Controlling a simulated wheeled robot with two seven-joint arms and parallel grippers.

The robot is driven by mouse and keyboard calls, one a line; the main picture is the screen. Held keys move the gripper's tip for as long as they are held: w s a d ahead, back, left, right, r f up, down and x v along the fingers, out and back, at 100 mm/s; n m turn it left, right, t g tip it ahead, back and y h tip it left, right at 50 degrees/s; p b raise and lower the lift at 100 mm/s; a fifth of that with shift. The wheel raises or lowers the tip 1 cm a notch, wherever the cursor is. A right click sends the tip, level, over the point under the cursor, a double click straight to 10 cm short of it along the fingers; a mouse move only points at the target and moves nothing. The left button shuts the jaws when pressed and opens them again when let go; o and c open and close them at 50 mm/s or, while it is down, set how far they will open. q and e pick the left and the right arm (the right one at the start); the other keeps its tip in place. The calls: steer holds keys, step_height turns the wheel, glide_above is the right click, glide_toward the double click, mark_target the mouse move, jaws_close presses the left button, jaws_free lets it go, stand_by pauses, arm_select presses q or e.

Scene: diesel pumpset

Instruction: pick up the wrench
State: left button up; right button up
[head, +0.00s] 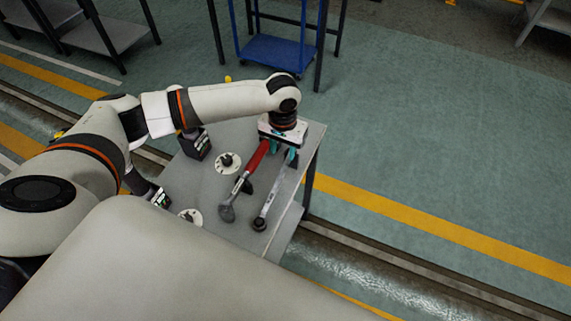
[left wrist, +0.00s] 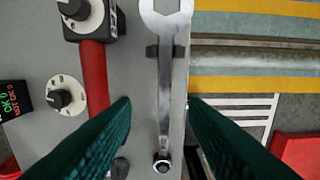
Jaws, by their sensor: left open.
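The wrench (head: 271,200) is a long silver tool lying near the right edge of a grey table. In the left wrist view the wrench (left wrist: 165,85) runs up and down, with its open jaw at the top and its ring end at the bottom. A dark support shows at its upper shank. My left gripper (head: 278,154) is over the far part of the table. In the left wrist view its teal fingers (left wrist: 158,103) are open, one to each side of the wrench's shank, with nothing held. Contact cannot be told. My right gripper is not in view.
White round dials (head: 229,163) and a black display box (head: 195,146) stand farther left on the grey table (head: 213,183). A blue cart (head: 272,52) stands behind.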

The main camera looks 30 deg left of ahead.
mark_target(285, 167)
arm_select(q)
step_height(285, 167, down, 3)
steer(key=shift+f, duration=0.15)
steer(key=f, duration=0.1)
steer(key=f+p, duration=0.1)
steer(key=f, duration=0.2)
steer(key=shift+s+d+f+p, duration=0.1)
steer(key=shift+d+f+p, duration=0.2)
steer(key=shift+f+p, duration=0.1)
steer(key=shift+f, duration=0.3)
jaws_close()
